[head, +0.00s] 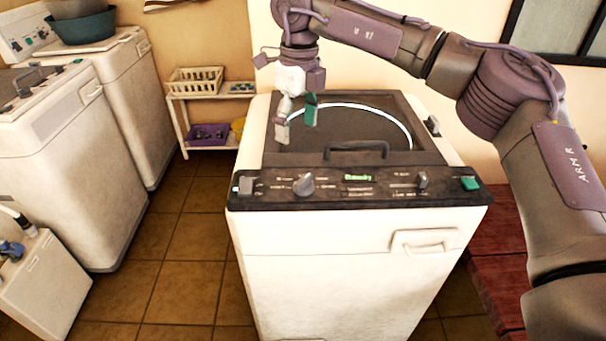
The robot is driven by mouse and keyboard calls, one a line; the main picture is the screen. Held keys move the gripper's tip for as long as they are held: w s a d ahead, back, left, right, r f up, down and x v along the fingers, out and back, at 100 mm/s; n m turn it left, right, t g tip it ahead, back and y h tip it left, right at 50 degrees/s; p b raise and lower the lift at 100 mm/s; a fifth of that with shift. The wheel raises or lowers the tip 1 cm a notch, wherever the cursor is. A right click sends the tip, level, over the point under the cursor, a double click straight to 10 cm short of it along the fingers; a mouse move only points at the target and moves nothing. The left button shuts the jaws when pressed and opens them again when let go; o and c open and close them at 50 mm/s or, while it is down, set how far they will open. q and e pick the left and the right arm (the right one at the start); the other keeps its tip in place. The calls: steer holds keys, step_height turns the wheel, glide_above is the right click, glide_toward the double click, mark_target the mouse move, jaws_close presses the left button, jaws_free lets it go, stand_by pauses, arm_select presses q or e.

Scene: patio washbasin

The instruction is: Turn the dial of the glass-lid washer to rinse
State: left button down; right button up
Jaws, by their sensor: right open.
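The glass-lid washer (335,265) stands in the middle of the head view, white with a black top. Its dark glass lid (360,133) is down, with a dark handle at the front edge. The dial (303,185) is a grey knob on the left part of the black control panel (350,203); its labels are too small to read. My right gripper (296,126) is open and empty, pointing down above the left part of the lid, behind the dial and apart from it. My left gripper is not in view.
A smaller grey knob (422,180) and a green button (470,184) sit on the panel's right. Other white washers (58,150) stand at the left. A low shelf (213,92) with baskets is behind. A red wooden surface (490,255) lies to the right.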

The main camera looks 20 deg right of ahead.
mark_target(303, 178)
steer(key=f+p, duration=0.1)
steer(key=f, duration=0.3)
steer(key=f+p, duration=0.1)
steer(key=f, duration=0.3)
steer(key=d+f+p, duration=0.1)
steer(key=f, duration=0.4)
steer(key=shift+c, duration=0.2)
steer(key=c, duration=1.1)
